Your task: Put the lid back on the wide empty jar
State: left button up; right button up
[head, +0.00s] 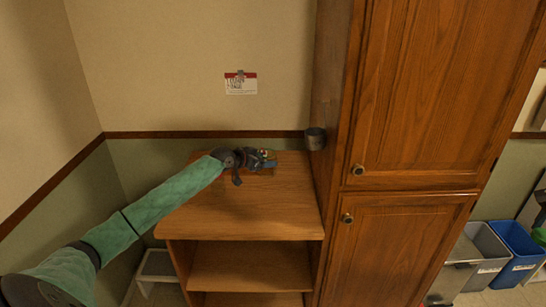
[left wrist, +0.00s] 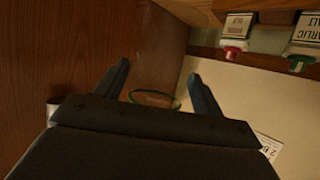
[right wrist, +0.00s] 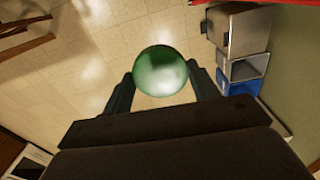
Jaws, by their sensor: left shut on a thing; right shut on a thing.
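My left gripper (head: 266,158) reaches over the wooden unit's top at the back, with small blue and green patches at its end. In the left wrist view, its fingers (left wrist: 158,75) stand either side of a round, see-through-looking thing with a green rim (left wrist: 154,98), partly hidden by the gripper body. It may be the wide jar, but I cannot be sure. In the right wrist view, my right gripper (right wrist: 160,82) is shut on a shiny, round green thing (right wrist: 160,68), possibly the lid.
The wooden top (head: 250,208) is clear in front of my left gripper. A tall wooden cabinet (head: 410,100) borders it right, with a grey cup-like thing (head: 315,138) beside it. Labelled jars (left wrist: 237,32) show in the left wrist view. Bins (right wrist: 240,72) stand on the floor.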

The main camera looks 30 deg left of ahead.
dwell(0.3)
